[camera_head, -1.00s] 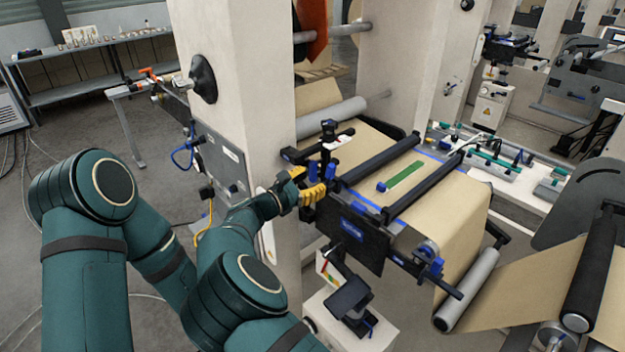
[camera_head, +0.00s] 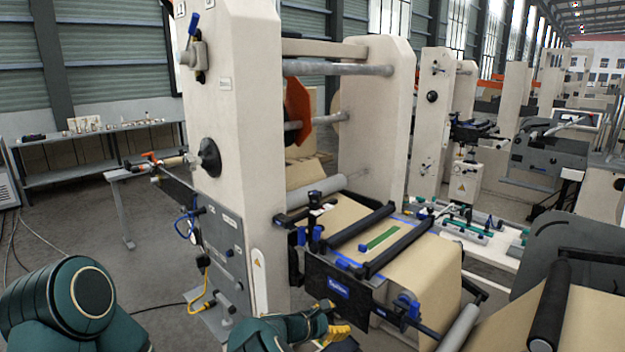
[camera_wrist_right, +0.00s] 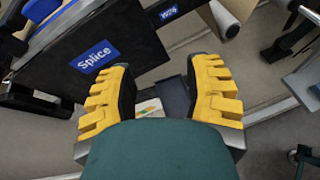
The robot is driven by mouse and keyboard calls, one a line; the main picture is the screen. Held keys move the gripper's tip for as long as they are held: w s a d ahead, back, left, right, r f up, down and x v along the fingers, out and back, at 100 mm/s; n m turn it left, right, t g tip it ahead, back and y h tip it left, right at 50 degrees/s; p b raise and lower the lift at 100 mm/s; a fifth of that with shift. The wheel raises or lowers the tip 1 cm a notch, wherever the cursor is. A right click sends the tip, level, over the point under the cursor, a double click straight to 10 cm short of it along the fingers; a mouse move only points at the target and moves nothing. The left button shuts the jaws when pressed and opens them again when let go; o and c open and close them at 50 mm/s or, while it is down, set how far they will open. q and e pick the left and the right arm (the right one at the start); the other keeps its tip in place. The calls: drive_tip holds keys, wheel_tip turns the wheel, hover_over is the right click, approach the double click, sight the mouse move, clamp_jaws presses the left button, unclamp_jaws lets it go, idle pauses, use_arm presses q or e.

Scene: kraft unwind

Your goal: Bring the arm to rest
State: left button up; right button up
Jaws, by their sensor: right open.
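My right gripper (camera_head: 338,334) has yellow ribbed fingers and sits low in the head view, below the black splice plate (camera_head: 325,290). In the right wrist view the two fingers of the right gripper (camera_wrist_right: 164,72) stand wide apart with nothing between them. The black plate with its blue "Splice" label (camera_wrist_right: 95,56) lies beyond the fingers at upper left in that view. My teal arm shows along the bottom of the head view. My left gripper is not in view.
The cream machine frame (camera_head: 232,125) stands left of the splice table, where brown kraft web (camera_head: 425,275) runs over rollers. A grey roller (camera_head: 460,328) is right of my gripper. A shelf bench (camera_head: 95,160) stands far left. Grey floor at left is mostly open.

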drive_tip(key=s+d+f+m+g+y+b, duration=0.1)
drive_tip(key=s+d+f+g, duration=0.15)
drive_tip(key=f, duration=0.35)
drive_tip(key=s+d+f+m+g+y, duration=0.1)
drive_tip(key=d+f+m, duration=0.1)
drive_tip(key=d+f, duration=0.25)
drive_tip(key=s+f+m+g+y+b, duration=0.2)
drive_tip(key=s+f+m+g+y, duration=0.3)
drive_tip(key=s+f, duration=0.8)
use_arm(q)
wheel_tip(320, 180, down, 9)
drive_tip(key=b, duration=0.4)
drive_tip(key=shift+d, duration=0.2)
use_arm(e)
drive_tip(key=s+a+r+m+t+y, duration=0.1)
drive_tip(key=s+m+y, duration=0.6)
drive_tip(key=s+m, duration=0.8)
drive_tip(key=shift+a+m+t+y, duration=0.3)
drive_tip(key=shift+a+m+t, duration=0.4)
drive_tip(key=shift+a+t, duration=0.2)
